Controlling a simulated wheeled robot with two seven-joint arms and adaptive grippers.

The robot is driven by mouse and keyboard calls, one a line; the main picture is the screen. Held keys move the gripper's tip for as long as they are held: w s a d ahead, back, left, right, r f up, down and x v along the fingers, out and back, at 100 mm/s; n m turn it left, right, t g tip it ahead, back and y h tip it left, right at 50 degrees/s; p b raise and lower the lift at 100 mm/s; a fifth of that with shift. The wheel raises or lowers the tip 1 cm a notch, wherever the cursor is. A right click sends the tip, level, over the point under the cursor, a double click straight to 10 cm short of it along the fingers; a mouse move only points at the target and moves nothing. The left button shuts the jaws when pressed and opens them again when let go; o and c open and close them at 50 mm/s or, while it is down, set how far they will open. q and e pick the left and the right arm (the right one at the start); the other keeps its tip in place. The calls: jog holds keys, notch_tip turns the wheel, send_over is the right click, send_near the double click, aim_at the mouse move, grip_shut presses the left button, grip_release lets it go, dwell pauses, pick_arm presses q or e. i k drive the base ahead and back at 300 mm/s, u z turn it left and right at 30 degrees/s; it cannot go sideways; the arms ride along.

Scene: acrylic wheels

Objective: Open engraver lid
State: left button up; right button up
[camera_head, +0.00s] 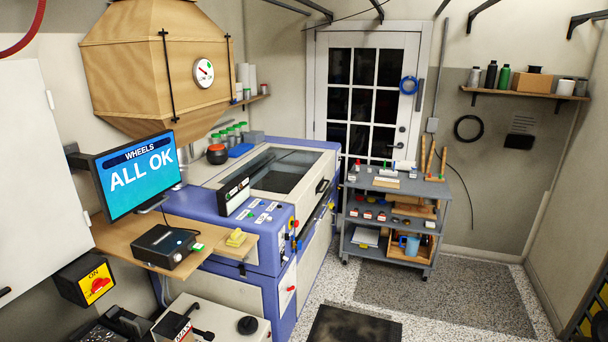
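The engraver (255,262) is a large blue and white machine left of centre, standing along the left wall. Its lid (309,160) has a pale frame around a dark glass window (277,171). The lid lies flat on top of the machine and looks closed. A black handle (322,186) sits on the lid's right edge, the side facing the open floor. A control panel with buttons (260,217) is at the near end of the engraver. Neither of my grippers shows in the head view.
A grey shelf cart (390,243) with small parts stands right of the engraver, before a glazed door (363,100). Grey floor (440,297) lies open to the right, with a dark mat (352,326).

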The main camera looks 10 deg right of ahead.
aim_at(305, 196)
jog(key=z, duration=0.75)
jog(key=i, duration=2)
jog(key=z, duration=0.15)
jog(key=i, duration=2)
jog(key=u, duration=0.75)
jog(key=i, duration=0.8)
jog(key=u, duration=0.3)
